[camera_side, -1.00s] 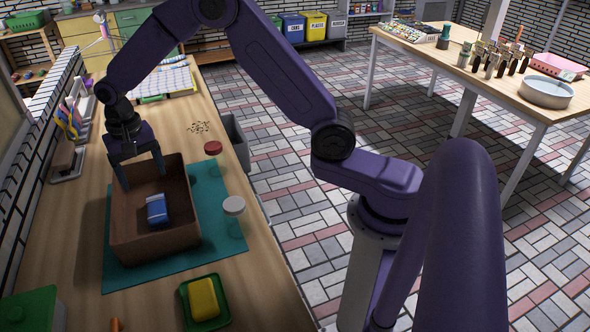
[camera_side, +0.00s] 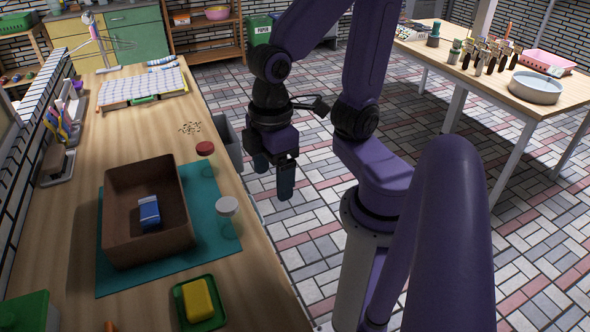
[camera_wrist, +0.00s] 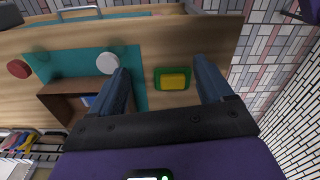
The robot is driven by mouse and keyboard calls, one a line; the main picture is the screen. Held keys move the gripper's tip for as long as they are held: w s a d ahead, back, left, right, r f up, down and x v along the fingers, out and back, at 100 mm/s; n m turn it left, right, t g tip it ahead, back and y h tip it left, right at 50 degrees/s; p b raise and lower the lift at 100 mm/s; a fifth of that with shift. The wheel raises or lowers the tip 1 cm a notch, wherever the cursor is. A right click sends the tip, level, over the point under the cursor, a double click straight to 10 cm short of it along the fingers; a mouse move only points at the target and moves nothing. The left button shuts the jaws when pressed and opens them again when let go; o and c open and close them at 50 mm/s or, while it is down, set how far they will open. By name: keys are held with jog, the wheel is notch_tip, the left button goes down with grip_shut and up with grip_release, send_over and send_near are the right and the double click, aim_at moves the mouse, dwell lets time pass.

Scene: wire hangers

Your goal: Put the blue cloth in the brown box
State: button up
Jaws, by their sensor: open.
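The blue cloth (camera_side: 149,213), blue with a white part, lies inside the brown box (camera_side: 118,191) on its floor. The box stands open on a teal mat (camera_side: 211,219) on the wooden counter. In the wrist view the box (camera_wrist: 62,105) is at left, with a bit of the blue cloth (camera_wrist: 89,100) showing, partly hidden by a finger. My gripper (camera_side: 274,180) is right of the counter edge, over the tiled floor, well clear of the box. Its fingers are apart and empty; in the wrist view my gripper (camera_wrist: 165,85) has a wide gap.
A yellow sponge (camera_side: 198,299) sits on a green tray in front of the box. A jar with a red lid (camera_side: 205,148) and one with a white lid (camera_side: 227,206) stand right of the box. A grey bin (camera_side: 230,147) is beside the counter.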

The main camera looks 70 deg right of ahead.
jog(key=s+d+n, duration=0.2)
jog(key=s, duration=0.1)
jog(key=shift+s+d+f, duration=0.1)
jog(key=shift+s+f, duration=0.1)
jog(key=shift+s, duration=0.05)
